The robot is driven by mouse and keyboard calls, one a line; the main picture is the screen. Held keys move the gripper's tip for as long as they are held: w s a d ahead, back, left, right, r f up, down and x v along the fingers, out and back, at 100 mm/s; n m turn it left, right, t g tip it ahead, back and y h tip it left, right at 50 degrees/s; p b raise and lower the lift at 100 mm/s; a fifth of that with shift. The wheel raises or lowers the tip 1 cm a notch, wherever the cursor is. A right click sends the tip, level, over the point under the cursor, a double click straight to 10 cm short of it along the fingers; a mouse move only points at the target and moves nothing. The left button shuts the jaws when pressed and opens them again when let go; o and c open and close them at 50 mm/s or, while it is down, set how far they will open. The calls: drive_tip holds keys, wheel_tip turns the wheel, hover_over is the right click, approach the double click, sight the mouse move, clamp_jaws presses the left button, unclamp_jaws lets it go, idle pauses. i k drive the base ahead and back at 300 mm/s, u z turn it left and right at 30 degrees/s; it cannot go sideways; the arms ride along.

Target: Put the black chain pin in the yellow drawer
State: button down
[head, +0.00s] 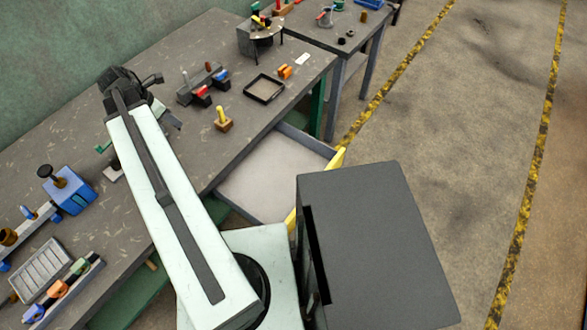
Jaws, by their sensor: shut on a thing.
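The yellow drawer stands pulled out under the bench, with its yellow front (340,158) facing right and its pale floor (265,182) bare where it shows. Part of the drawer is hidden behind my arm's base and a dark grey box-shaped part. My gripper (173,122) is over the bench at the far end of my pale arm, left of and beyond the drawer. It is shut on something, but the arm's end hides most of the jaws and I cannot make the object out. I cannot pick out the black chain pin with certainty.
A blue block (70,190) stands left. Open floor (440,130) lies right.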

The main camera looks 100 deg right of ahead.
sight(265, 171)
drive_tip(key=k, duration=1.2)
drive_tip(key=u, duration=0.45)
drive_tip(key=k, duration=0.5)
drive_tip(key=u, duration=0.35)
